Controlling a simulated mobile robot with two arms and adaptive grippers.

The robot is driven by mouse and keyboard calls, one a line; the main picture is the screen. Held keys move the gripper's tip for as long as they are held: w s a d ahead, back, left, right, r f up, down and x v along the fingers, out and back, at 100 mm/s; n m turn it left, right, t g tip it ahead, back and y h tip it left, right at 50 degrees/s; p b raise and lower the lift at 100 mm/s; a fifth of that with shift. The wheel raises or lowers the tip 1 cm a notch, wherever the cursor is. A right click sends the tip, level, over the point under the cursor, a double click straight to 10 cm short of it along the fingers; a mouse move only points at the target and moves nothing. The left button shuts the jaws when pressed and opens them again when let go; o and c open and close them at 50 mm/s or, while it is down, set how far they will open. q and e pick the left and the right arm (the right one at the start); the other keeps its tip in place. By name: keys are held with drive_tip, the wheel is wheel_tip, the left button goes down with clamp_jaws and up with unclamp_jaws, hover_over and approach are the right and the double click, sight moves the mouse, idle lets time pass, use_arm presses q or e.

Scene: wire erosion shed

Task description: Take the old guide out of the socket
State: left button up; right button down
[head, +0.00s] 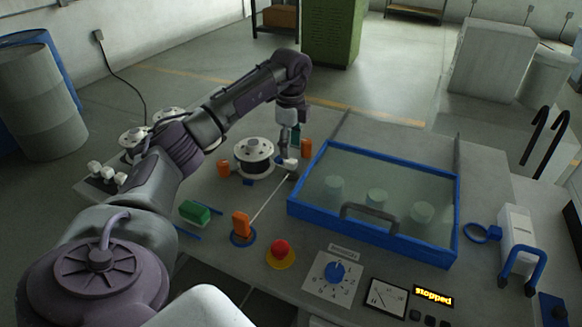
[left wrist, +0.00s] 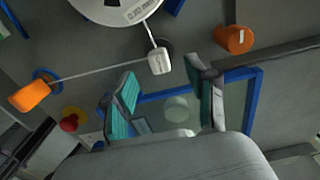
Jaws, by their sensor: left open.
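The old guide appears to be a small white block (head: 290,163) at the left edge of the blue-framed tank; it also shows in the left wrist view (left wrist: 159,61). Beside it in the wrist view is a dark round spot that may be the socket (left wrist: 166,45), partly covered by the block. Thin wire meets the block. My left gripper (head: 291,146) is just above the block in the head view. In the wrist view its teal-padded fingers (left wrist: 163,88) are spread, with the block just beyond them and nothing held. My right gripper is out of view.
A blue-framed clear cover (head: 372,236) with a handle stands right of the guide. A wire spool (head: 253,155), orange posts (head: 240,225), a red button (head: 280,248) and a green block (head: 195,212) stand nearby.

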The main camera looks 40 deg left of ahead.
sight(291, 161)
use_arm(q)
drive_tip(key=shift+d+f, duration=0.15)
drive_tip(key=shift+f, duration=0.45)
wheel_tip(291, 161, down, 4)
drive_tip(key=shift+r+p, duration=0.2)
drive_tip(key=shift+p, duration=0.6)
drive_tip(key=shift+f, duration=0.35)
drive_tip(key=shift+c, duration=0.5)
clamp_jaws()
